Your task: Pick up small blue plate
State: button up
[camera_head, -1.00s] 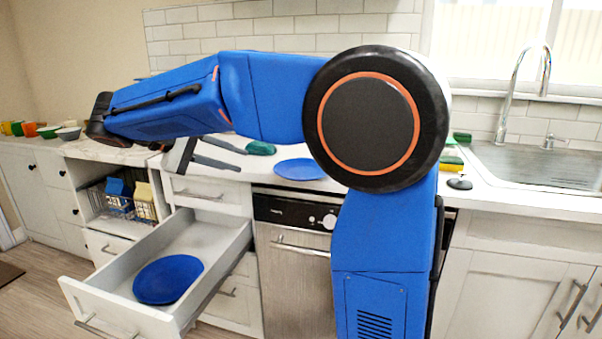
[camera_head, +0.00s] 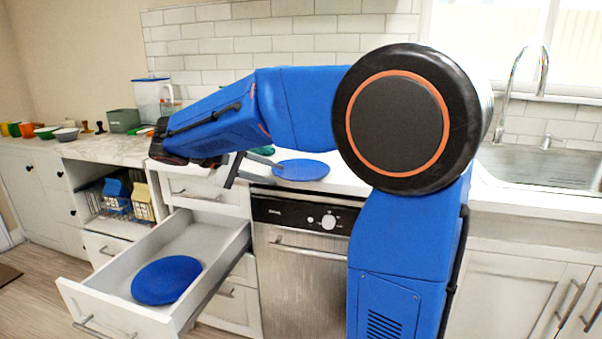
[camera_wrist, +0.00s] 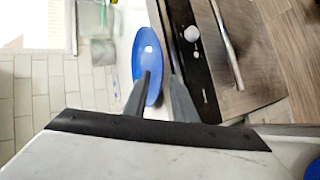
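A blue plate (camera_head: 303,171) lies flat on the white counter above the dishwasher. It also shows in the wrist view (camera_wrist: 149,52), partly behind my fingers. A second blue plate (camera_head: 167,280) lies in the open drawer and looks larger in the head view. A blue edge (camera_wrist: 314,170) at the lower right of the wrist view may be that plate. My gripper (camera_head: 279,177) is open and empty, with its fingers pointing toward the counter plate's left edge. In the wrist view the fingertips (camera_wrist: 159,70) are apart in front of the plate; whether they touch it I cannot tell.
The open drawer (camera_head: 215,252) juts out left of the dishwasher (camera_head: 300,260). A green object (camera_head: 263,150) is partly hidden behind my arm. A blue-lidded clear container (camera_head: 151,96), a grey-green box (camera_head: 124,120) and bowls (camera_head: 66,134) stand on the left counter. The sink (camera_head: 550,165) is at right.

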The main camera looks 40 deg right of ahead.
jog(key=shift+d+f, duration=0.2)
jog(key=shift+d, duration=0.1)
grip_shut()
jog(key=shift+r, duration=0.1)
